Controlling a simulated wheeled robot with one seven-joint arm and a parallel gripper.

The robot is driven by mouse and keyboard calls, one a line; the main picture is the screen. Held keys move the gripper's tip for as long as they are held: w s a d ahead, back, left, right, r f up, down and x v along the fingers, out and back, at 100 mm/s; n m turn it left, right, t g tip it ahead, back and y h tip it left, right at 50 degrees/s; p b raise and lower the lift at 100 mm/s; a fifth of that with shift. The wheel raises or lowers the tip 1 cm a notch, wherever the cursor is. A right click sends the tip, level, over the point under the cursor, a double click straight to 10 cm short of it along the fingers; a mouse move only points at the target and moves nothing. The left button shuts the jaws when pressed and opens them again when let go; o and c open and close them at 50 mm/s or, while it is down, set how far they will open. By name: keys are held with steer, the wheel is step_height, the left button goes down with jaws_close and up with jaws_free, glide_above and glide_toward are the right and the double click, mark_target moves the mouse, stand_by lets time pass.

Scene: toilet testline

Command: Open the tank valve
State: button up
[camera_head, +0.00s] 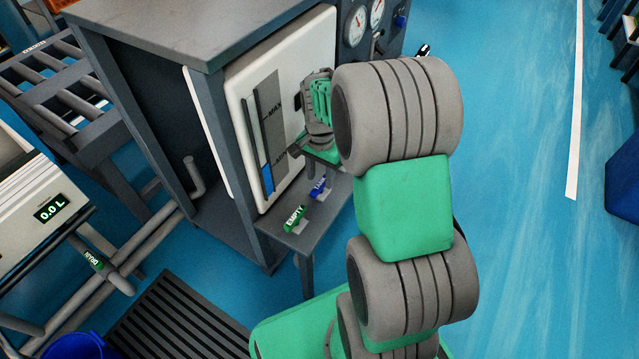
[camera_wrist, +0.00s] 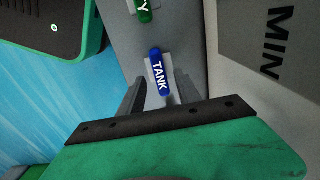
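The tank valve (camera_head: 318,186) has a blue handle marked TANK and sits on a small grey shelf at the front of the tank cabinet. It also shows in the wrist view (camera_wrist: 159,74), near the middle, beyond my fingers. My gripper (camera_head: 322,154) is just above the blue handle, beside the white gauge panel. In the wrist view its grey fingers (camera_wrist: 157,92) are apart, one on each side of the handle in the picture. I cannot tell whether either finger touches it. My arm hides part of the shelf in the head view.
A green EMPTY valve (camera_head: 294,219) is beside the blue one on the shelf (camera_head: 312,232). The gauge panel (camera_head: 293,60) with MAX and MIN marks rises close beside my gripper. A green DRAIN valve (camera_head: 92,259) is on pipes at left.

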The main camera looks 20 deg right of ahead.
mark_target(320, 186)
step_height(320, 186, down, 2)
steer(key=shift+f+b, duration=0.25)
steer(key=shift+b, duration=0.05)
jaws_close()
stand_by(0.4)
